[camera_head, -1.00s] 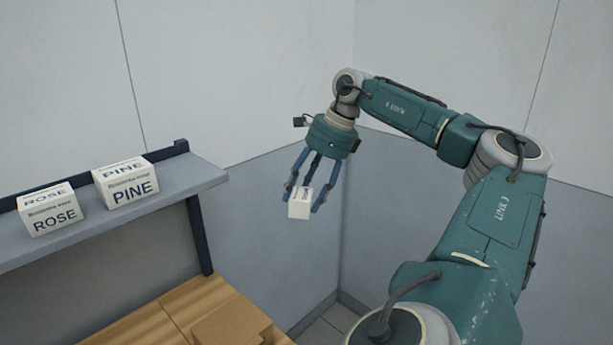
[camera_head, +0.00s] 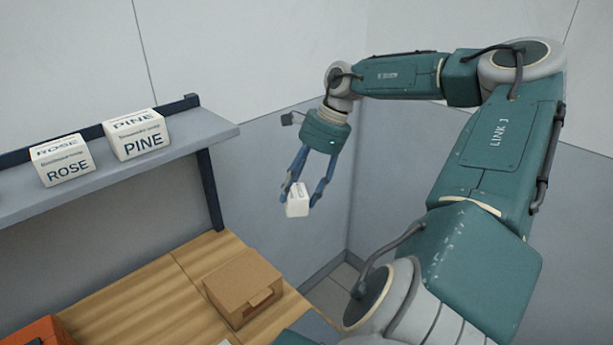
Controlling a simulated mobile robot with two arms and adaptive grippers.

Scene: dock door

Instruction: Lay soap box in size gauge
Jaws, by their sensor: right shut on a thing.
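My right gripper (camera_head: 306,190) is shut on a small white box (camera_head: 298,201), whose dark print is too small to read. It holds the box in the air, right of the shelf and beyond the right end of the wooden table. Two more white soap boxes stand on the shelf, one marked ROSE (camera_head: 64,163) and one marked PINE (camera_head: 137,136). No size gauge can be made out for sure. My left gripper is not in view.
The grey shelf (camera_head: 190,146) stands above the back of the wooden table (camera_head: 150,285). A brown cardboard box (camera_head: 240,288) sits on the table. An orange thing (camera_head: 38,332) is cut off at the lower left. Walls close the corner behind my right arm.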

